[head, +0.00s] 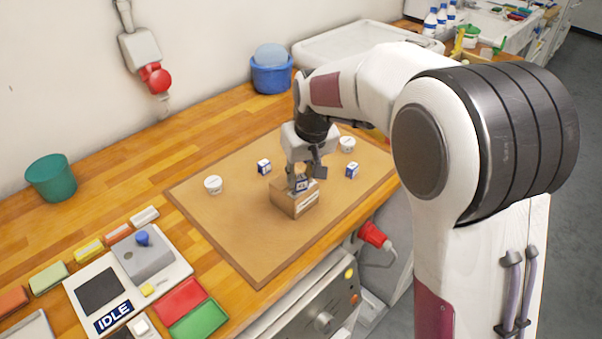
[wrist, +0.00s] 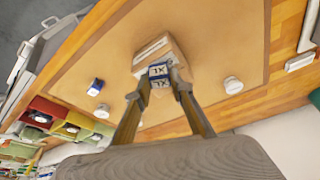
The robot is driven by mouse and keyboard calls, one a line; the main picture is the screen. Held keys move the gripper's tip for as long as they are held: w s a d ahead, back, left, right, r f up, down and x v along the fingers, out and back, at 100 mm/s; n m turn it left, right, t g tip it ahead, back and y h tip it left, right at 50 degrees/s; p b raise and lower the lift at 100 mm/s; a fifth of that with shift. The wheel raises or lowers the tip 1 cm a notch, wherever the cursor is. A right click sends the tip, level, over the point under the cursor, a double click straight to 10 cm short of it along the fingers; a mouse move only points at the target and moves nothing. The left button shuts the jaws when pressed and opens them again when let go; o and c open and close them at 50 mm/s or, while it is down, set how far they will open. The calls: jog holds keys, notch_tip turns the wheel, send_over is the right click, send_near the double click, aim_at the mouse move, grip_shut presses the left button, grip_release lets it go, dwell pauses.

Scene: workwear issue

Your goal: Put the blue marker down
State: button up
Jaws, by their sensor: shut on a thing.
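The blue marker (head: 301,184) is a small blue and white block; its "XL" lettering shows in the wrist view (wrist: 158,71). My gripper (head: 303,178) points down and is shut on it, with one finger on each side in the wrist view (wrist: 160,90). The marker is at a small cardboard box (head: 293,204) on the brown mat (head: 235,235). The box also shows just beyond the marker in the wrist view (wrist: 160,46). The fingers partly cover the marker, and I cannot tell whether it touches the box.
Two similar blue and white blocks (head: 264,167) (head: 352,171) and two white round pieces (head: 213,184) (head: 347,144) stand on the mat around the box. A control panel (head: 98,287) and red and green trays (head: 181,300) lie left of the mat. The mat's front left is clear.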

jog(key=shift+f, duration=0.1)
jog(key=o, duration=0.7)
jog(key=shift+o, duration=0.2)
jog(key=v, duration=0.7)
jog(key=shift+r, duration=0.45)
jog(key=shift+s+d, duration=0.1)
jog(key=shift+s, duration=0.05)
